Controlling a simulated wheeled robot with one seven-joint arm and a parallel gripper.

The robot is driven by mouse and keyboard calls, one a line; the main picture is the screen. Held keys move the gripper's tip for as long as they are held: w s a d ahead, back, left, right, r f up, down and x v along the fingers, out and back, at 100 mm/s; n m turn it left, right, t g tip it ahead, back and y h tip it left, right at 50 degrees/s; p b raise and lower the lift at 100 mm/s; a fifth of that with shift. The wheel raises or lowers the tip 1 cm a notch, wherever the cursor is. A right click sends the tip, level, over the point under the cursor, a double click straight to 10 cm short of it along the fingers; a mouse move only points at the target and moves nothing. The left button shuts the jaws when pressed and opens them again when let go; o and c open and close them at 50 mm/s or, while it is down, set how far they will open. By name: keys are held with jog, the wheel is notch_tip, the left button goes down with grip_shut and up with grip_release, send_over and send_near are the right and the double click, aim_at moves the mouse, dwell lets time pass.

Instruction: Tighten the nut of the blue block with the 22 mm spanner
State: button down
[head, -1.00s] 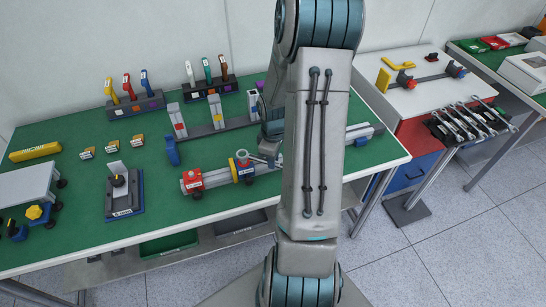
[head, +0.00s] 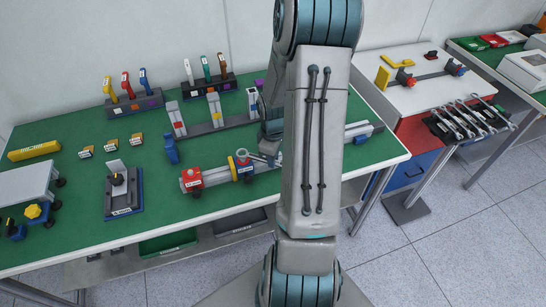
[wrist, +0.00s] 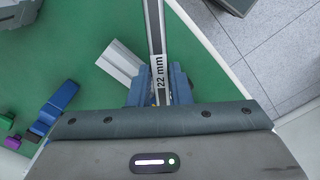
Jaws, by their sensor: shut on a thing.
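The 22 mm spanner (wrist: 157,40) is in my gripper (wrist: 158,88), which is shut on it; its "22 mm" label shows between the fingers in the wrist view. In the head view, my gripper (head: 270,137) is partly hidden behind my arm.
A red block (head: 191,180) sits on the same rail, to the left. A blue upright piece (head: 171,150) stands behind it. Racks of coloured-handled tools (head: 134,104) stand at the back. More spanners (head: 470,118) lie on a rack at right.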

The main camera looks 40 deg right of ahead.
jog(key=shift+f+b, duration=1.1)
jog(key=shift+f, duration=0.35)
dwell(0.5)
jog(key=w+a+m, duration=0.1)
jog(key=a+m, duration=1.3)
jog(key=m, duration=0.2)
jog(key=shift+w, duration=0.25)
dwell(0.9)
jog(key=shift+w, duration=0.15)
dwell(0.6)
